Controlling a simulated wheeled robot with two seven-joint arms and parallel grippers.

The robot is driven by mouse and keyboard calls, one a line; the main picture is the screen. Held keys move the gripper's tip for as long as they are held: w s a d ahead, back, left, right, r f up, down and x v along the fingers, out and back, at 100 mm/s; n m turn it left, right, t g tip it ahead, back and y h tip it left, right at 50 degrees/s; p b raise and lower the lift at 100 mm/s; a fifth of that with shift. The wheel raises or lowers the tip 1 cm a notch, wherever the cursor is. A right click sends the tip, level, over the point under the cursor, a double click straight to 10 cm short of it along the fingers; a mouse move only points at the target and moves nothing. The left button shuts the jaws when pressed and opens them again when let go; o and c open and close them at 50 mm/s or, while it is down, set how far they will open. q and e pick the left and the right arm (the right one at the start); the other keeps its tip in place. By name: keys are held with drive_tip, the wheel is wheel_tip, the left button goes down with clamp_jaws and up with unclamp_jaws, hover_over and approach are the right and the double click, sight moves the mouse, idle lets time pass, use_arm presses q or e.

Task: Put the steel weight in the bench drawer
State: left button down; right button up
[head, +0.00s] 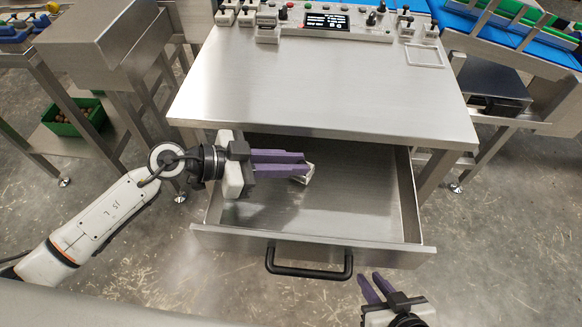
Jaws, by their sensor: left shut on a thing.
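The bench drawer (405,215) is pulled open below the steel bench, with its black handle (309,272) at the front. My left gripper (304,164) reaches in over the drawer from the left, its purple fingers pointing right. It is shut on the steel weight (309,175), a small pale metal piece showing at the fingertips and partly hidden by them. I cannot tell whether the weight touches the drawer floor. My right gripper (370,283) is in front of the drawer at the lower right, its fingers apart and empty.
The bench top (320,90) above the drawer's back is clear, with a control panel (325,22) along its far edge. A green crate (72,117) sits on a low shelf at left. The rest of the drawer floor looks empty.

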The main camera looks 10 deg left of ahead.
use_arm(q)
drive_tip(key=shift+w+f, duration=0.1)
drive_tip(key=shift+f, duration=0.4)
drive_tip(key=shift+f, duration=0.1)
drive_tip(key=c, duration=1.7)
unclamp_jaws()
drive_tip(key=shift+f, duration=0.15)
drive_tip(key=v, duration=1.2)
drive_tip(key=shift+p, duration=0.4)
